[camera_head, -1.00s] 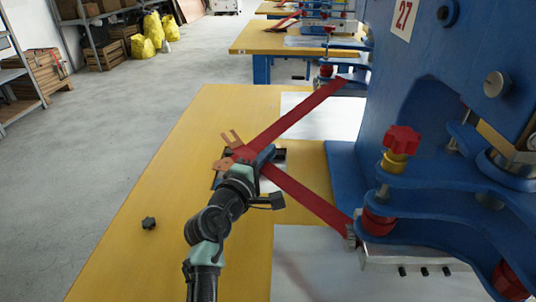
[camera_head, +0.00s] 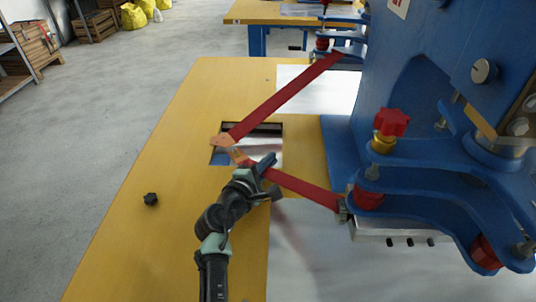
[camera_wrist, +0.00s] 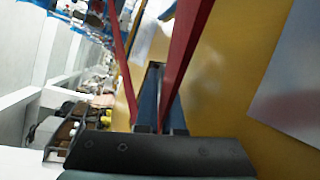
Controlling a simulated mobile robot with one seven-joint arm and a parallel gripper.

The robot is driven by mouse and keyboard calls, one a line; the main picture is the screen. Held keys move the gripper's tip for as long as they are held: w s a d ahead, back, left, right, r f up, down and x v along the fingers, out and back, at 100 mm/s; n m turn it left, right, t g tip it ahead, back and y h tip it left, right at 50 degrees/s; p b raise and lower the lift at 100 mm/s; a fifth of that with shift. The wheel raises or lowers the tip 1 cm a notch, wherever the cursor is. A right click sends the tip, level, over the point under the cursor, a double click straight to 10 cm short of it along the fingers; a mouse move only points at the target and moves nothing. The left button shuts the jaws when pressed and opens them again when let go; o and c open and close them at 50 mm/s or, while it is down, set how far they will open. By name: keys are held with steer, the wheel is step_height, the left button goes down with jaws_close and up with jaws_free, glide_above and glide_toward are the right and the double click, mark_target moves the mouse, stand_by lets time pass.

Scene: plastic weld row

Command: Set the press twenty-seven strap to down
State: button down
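A red strap runs in a V from the blue press marked 27. Its far arm (camera_head: 285,97) and near arm (camera_head: 305,190) meet at an orange end piece (camera_head: 222,143), by a dark opening in the yellow table. My gripper (camera_head: 267,163) is at the near arm, just right of the orange piece. In the wrist view, a red strap arm (camera_wrist: 188,45) passes down between the dark fingers (camera_wrist: 160,105). Whether they press on it is unclear. The other strap arm (camera_wrist: 119,60) is outside them, to the left.
The blue press (camera_head: 400,75) with a red knob (camera_head: 391,122) stands on the right. A small black knob (camera_head: 151,199) lies on the yellow table (camera_head: 185,130) at left. Pale sheets cover the table's right side. Another yellow table (camera_head: 275,12) stands behind.

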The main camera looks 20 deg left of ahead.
steer(key=c, duration=1)
jaws_free()
steer(key=shift+d+f, duration=0.25)
steer(key=shift+f, duration=0.1)
steer(key=shift+c, duration=0.2)
steer(key=shift+r, duration=0.1)
steer(key=shift+a, duration=0.1)
steer(key=shift+s, duration=0.1)
steer(key=shift+s+a+r, duration=0.1)
steer(key=shift+s+r, duration=0.05)
steer(key=shift+s, duration=0.15)
steer(key=p+v, duration=0.3)
steer(key=v, duration=0.9)
